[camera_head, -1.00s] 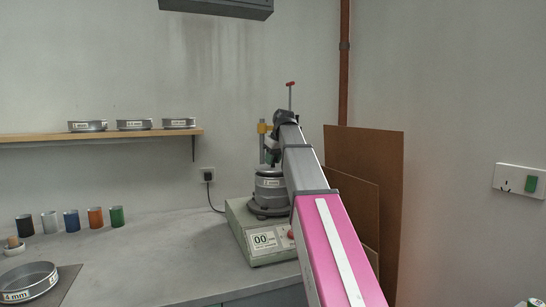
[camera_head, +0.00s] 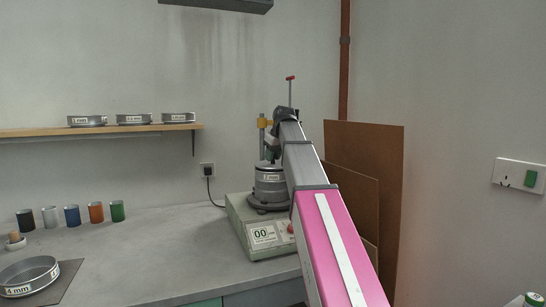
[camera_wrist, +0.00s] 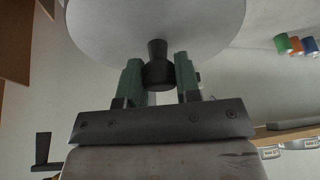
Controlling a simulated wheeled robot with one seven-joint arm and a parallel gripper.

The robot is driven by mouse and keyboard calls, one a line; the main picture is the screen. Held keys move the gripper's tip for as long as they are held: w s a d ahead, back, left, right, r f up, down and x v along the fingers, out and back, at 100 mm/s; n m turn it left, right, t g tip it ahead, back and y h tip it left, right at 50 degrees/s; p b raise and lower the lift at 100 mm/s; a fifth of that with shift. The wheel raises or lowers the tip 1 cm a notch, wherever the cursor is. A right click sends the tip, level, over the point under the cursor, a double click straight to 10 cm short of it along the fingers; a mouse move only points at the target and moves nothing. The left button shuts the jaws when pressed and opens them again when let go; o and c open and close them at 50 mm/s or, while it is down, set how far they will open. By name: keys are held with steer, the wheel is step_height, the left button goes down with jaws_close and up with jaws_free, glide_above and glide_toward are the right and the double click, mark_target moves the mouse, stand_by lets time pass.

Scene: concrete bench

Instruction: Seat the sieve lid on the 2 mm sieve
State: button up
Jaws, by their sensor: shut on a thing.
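The sieve stack (camera_head: 270,187), a grey metal cylinder with a white label, stands upright on the shaker (camera_head: 260,232). The label is too small to read surely. My gripper (camera_wrist: 159,75) has green fingers shut on the black knob (camera_wrist: 157,50) of the sieve lid (camera_wrist: 150,22), a pale grey disc filling the top of the wrist view. In the head view my gripper (camera_head: 272,152) is directly above the stack, partly hidden by my arm. The lid is at or just over the stack's top; I cannot tell whether it touches.
A shaker rod with a red handle (camera_head: 290,78) and a yellow clamp (camera_head: 264,123) stand close by the stack. Brown boards (camera_head: 365,150) lean behind at right. Several coloured cups (camera_head: 72,216) and a 4 mm sieve (camera_head: 28,276) are at left. The bench (camera_head: 150,262) between is clear.

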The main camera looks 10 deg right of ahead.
steer(key=shift+f, duration=0.55)
stand_by(0.4)
steer(key=o, duration=1.1)
steer(key=v, duration=1)
steer(key=shift+s+r, duration=0.1)
steer(key=shift+r, duration=0.3)
